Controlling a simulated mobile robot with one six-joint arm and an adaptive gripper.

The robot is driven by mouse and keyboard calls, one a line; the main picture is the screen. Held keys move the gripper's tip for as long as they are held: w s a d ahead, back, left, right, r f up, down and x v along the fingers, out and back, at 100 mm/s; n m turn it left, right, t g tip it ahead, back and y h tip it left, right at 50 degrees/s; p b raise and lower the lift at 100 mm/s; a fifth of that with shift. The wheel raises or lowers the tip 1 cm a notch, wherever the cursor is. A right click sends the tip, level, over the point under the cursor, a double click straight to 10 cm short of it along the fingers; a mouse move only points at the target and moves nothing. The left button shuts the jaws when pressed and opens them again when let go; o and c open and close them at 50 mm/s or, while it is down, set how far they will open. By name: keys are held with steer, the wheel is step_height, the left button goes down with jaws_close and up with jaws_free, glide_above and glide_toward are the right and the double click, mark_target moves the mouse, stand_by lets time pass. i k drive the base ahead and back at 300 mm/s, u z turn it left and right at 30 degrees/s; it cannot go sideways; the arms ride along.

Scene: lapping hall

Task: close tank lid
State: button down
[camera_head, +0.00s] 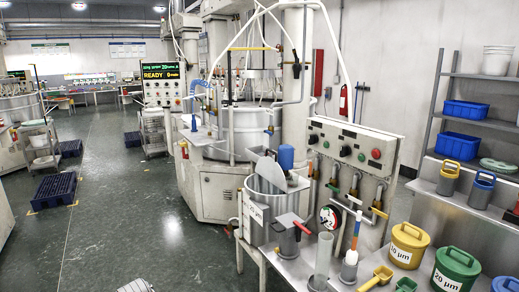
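The tank (262,208) is a grey metal cylinder with a white label, at the left end of the bench right of centre. A flat grey lid (268,173) stands tilted up at its top, so the tank looks open. A blue cylindrical part (286,157) stands at the tank's back right, beside the lid. The inside of the tank is mostly hidden. I cannot make out the hinge.
A dark jug (289,243) with a red handle stands right in front of the tank. A clear cylinder (322,258), a yellow scoop (377,277) and a yellow bucket (408,245) are further right. A valve panel (352,150) rises behind.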

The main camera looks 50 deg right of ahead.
mark_target(268, 168)
steer(key=z, duration=0.05)
steer(key=i, duration=2.5)
steer(key=z, duration=2.7)
